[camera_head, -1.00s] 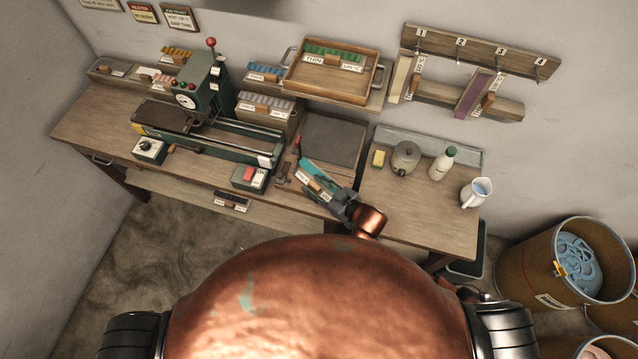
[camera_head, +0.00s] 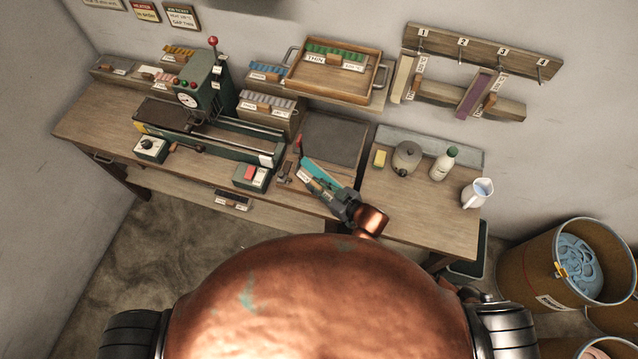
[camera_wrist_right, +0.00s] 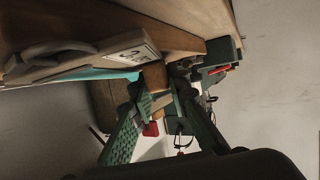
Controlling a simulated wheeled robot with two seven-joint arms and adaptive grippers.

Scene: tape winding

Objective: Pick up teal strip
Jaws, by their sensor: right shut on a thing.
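The teal strip (camera_head: 319,171) is over the front of the bench, right of the green machine, with a white label at its near end. My right gripper (camera_head: 322,189) reaches it from the lower right and is shut on it. In the right wrist view the teal strip (camera_wrist_right: 108,75) shows as a narrow band, with a wooden block and a label beside it. The gripper's green fingers are close around the wooden block (camera_wrist_right: 155,77). I cannot tell whether the strip is clear of the bench. My left gripper is not in view.
The green machine (camera_head: 205,140) stands to the left, with a red-button box (camera_head: 251,176) near the bench edge. A dark mat (camera_head: 335,138) lies behind the strip. A yellow sponge (camera_head: 379,158), a pot (camera_head: 406,158), a bottle (camera_head: 443,163) and a jug (camera_head: 477,192) stand to the right.

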